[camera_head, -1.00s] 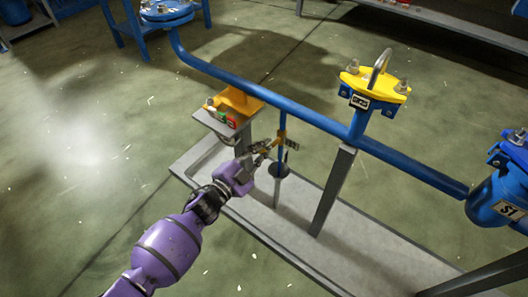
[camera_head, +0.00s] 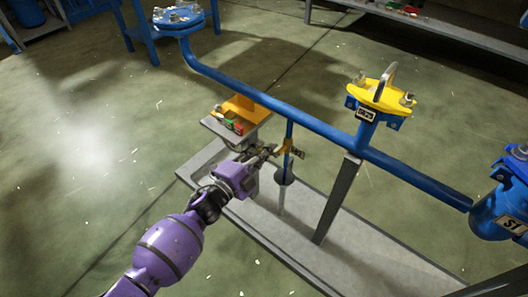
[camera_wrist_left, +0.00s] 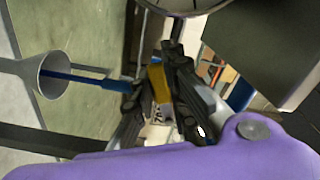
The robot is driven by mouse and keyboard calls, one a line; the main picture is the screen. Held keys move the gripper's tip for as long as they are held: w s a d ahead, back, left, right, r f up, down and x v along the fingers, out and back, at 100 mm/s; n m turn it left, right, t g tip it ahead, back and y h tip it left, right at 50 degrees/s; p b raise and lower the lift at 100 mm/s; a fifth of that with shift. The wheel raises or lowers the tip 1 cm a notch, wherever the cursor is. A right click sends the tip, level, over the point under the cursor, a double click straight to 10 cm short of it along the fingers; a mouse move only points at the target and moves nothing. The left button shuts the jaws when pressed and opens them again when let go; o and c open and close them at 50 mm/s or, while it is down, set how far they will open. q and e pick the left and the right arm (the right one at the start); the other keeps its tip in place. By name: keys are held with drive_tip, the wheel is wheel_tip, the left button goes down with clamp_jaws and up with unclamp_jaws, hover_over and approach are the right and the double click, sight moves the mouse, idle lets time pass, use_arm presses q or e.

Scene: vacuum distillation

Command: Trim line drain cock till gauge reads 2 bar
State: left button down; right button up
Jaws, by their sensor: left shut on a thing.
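The drain cock (camera_head: 287,147) is a small yellow fitting on a thin blue drop pipe under the long blue line. My left gripper (camera_head: 270,152) reaches it from the left, its dark fingers at the cock. In the left wrist view the fingers (camera_wrist_left: 152,92) are shut on the yellow cock handle (camera_wrist_left: 158,82), which they partly hide. Part of a round dial rim, perhaps the gauge (camera_wrist_left: 185,4), is cut off at the top of that view. I cannot read it. My right gripper is not in view.
The blue line (camera_head: 330,128) runs just above my gripper. A grey funnel (camera_wrist_left: 54,76) sits below the drop pipe. A grey post (camera_head: 338,198) stands to the right on the grey base tray (camera_head: 262,222). A small shelf (camera_head: 218,130) with coloured items stands behind my gripper.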

use_arm(q)
drive_tip(key=c, duration=1.7)
unclamp_jaws()
drive_tip(key=v, duration=1.2)
